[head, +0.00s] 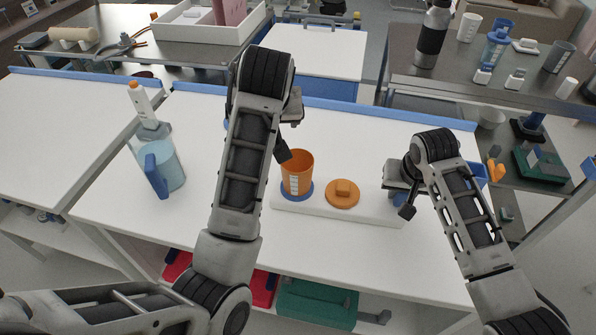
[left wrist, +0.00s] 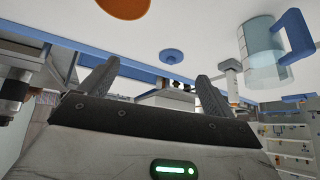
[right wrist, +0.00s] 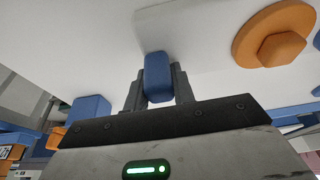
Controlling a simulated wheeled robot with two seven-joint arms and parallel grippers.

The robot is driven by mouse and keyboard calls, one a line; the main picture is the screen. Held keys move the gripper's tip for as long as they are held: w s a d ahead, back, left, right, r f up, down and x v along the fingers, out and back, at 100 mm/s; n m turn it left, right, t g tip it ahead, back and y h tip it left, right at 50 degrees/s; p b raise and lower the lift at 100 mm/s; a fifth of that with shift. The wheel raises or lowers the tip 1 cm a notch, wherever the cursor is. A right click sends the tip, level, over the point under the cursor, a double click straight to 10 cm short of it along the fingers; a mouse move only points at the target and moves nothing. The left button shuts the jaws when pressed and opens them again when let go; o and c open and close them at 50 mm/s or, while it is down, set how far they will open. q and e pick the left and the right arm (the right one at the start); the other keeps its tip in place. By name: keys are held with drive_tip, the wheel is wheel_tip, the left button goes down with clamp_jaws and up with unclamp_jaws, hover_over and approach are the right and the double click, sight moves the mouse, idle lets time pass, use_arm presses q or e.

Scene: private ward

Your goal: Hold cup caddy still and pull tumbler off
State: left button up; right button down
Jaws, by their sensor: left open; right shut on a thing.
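The cup caddy (head: 365,214) is a long white base lying on the white table. The orange tumbler (head: 298,174), with a pale scale, stands upright on its left part, at a blue round seat (head: 297,194). An orange round lid-like piece (head: 342,194) sits beside it. My right gripper (head: 406,209) is at the caddy's right end. In the right wrist view it is shut on a blue grip (right wrist: 158,77). My left gripper (left wrist: 155,85) is open and empty, just behind and left of the tumbler in the head view. An orange edge of the tumbler (left wrist: 123,6) shows in the left wrist view, outside the fingers.
A light-blue jug (head: 165,168) with a blue handle and a white-and-orange upright device (head: 144,102) stand at the table's left. A small blue round piece (left wrist: 172,57) lies on the table. A blue rail (head: 340,106) runs along the back edge. The table's front left is clear.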

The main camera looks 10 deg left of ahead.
use_arm(q)
drive_tip(key=g+h, duration=0.2)
approach(297, 162)
use_arm(e)
drive_tip(key=shift+s+f, duration=0.1)
drive_tip(key=shift+f, duration=0.05)
use_arm(q)
drive_tip(key=shift+w+r+m, duration=0.15)
drive_tip(key=shift+w+m, duration=0.2)
drive_tip(key=shift+m, duration=0.05)
drive_tip(key=x, duration=1.1)
drive_tip(key=shift+s, duration=0.35)
drive_tip(key=c, duration=1.3)
drive_tip(key=shift+r, duration=3.05)
